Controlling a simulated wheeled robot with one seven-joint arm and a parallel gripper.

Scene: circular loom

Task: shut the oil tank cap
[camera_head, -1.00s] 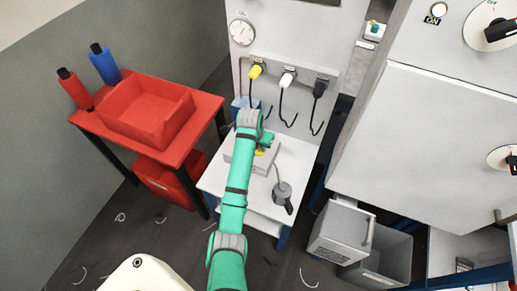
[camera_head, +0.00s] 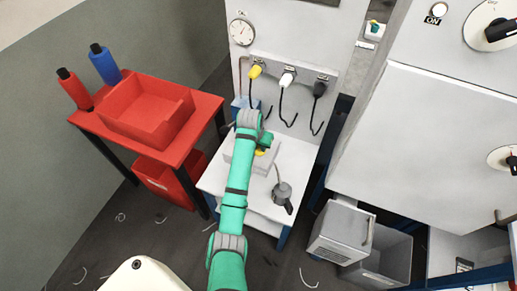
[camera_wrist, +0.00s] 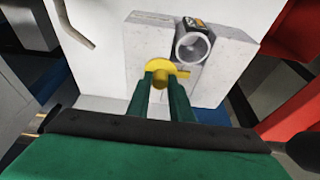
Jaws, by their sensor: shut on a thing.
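The oil tank is a pale grey block (camera_head: 264,164) on the small white table, partly hidden by my arm; the block also shows in the wrist view (camera_wrist: 140,45). A round open filler neck (camera_wrist: 192,47) with a dark label stands on it. The yellow cap (camera_wrist: 158,68), with a tab pointing right, is beside and just below the neck in the picture, apart from the opening. My gripper (camera_wrist: 161,88) has its two green fingers shut on the cap's near part. In the head view, my gripper (camera_head: 265,140) is over the tank and a bit of yellow shows below it.
A grey oil can (camera_head: 282,191) stands on the white table (camera_head: 255,211) to the right of my arm. A red table with a red bin (camera_head: 146,112) is at the left. A panel with several plugs (camera_head: 289,75) rises behind. Grey cabinets stand at the right.

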